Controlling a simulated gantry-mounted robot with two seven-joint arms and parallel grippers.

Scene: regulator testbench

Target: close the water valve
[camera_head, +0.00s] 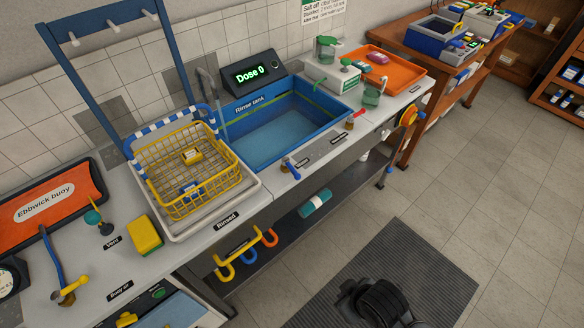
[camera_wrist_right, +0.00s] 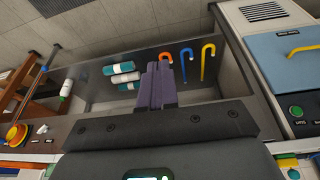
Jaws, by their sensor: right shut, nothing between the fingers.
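A small valve with a blue lever (camera_head: 290,168) stands on the bench's front ledge, before the rinse tank. A second valve with a red handle (camera_head: 355,118) stands further right on the same ledge. The small labels beside them are too small to read, so I cannot tell for sure which is the water valve. The rinse tank (camera_head: 270,138) is blue and holds water. My right gripper (camera_wrist_right: 158,68) shows in the right wrist view with its purple fingers together and empty, in front of the under-bench shelf. No valve is clear there. My left gripper is out of view.
A yellow wire basket (camera_head: 185,178) stands left of the tank, and a dose display (camera_head: 250,76) behind it. An orange round knob (camera_head: 409,116) is on the bench's right end. Hooks (camera_wrist_right: 207,62) and bottles (camera_wrist_right: 123,67) are below. The right floor is clear.

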